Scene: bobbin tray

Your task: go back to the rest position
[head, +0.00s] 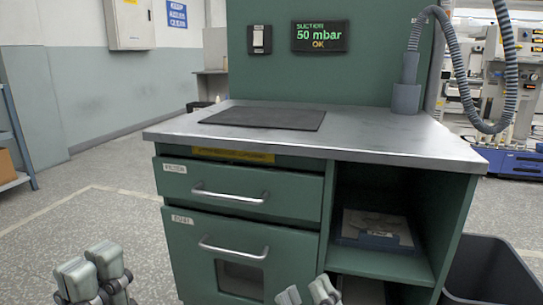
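My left gripper (92,266) shows at the lower left, in front of and to the left of the green workstation. My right gripper (307,293) shows at the bottom edge, in front of the workstation's lower part. Its two fingertips are apart and nothing shows between them; the rest of it is cut off by the frame. Both grippers are low, below the level of the worktop (370,138), and look clear of the workstation.
The worktop carries a dark mat (265,117) and a grey hose fitting (406,97). Below are two closed drawers (240,190) and an open shelf with a blue-grey tray (375,232). A black bin (490,275) stands at the right.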

